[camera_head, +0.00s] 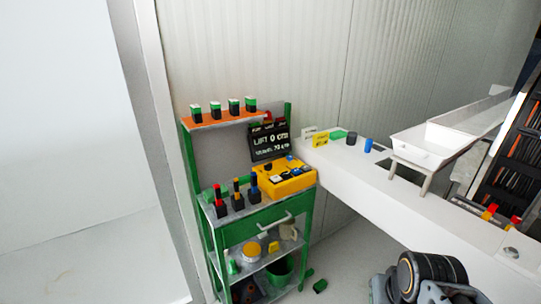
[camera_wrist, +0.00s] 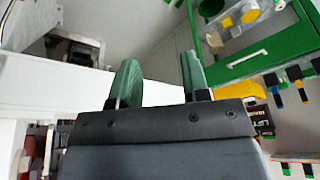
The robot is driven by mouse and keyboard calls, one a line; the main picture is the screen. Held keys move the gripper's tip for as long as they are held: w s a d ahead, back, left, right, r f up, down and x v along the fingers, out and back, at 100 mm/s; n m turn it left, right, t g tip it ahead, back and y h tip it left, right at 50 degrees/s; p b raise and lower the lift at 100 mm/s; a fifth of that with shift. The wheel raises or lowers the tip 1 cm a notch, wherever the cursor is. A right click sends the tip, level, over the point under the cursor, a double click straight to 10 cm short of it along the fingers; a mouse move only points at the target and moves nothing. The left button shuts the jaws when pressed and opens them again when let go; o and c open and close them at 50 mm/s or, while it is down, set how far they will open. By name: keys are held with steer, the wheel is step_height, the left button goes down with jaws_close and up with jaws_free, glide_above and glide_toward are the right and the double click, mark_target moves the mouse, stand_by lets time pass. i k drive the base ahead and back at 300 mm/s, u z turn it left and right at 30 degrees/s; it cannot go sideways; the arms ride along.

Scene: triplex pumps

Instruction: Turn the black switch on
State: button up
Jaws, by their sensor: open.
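A yellow control box (camera_head: 285,181) stands on the green cart's middle shelf in the head view. Small black, white and blue controls sit on its top. A dark control (camera_head: 267,168) shows at its back left, but I cannot tell which one is the black switch or how it is set. Part of the yellow box (camera_wrist: 252,92) shows at the right in the wrist view, its controls not readable. My gripper (camera_wrist: 160,78) is open and empty, its two green-padded fingers apart and away from the box. In the head view the fingers are not seen.
The green cart (camera_head: 262,222) carries several small black-based bottles and a black sign (camera_head: 269,142) reading "LIFT". A white bench (camera_head: 400,195) runs right of the cart, holding a white tray (camera_head: 425,145). My arm shows at lower right. Floor is clear left of the cart.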

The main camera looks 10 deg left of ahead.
mark_target(268, 167)
steer(key=u, duration=0.55)
steer(key=i, duration=1.1)
steer(key=u, duration=0.7)
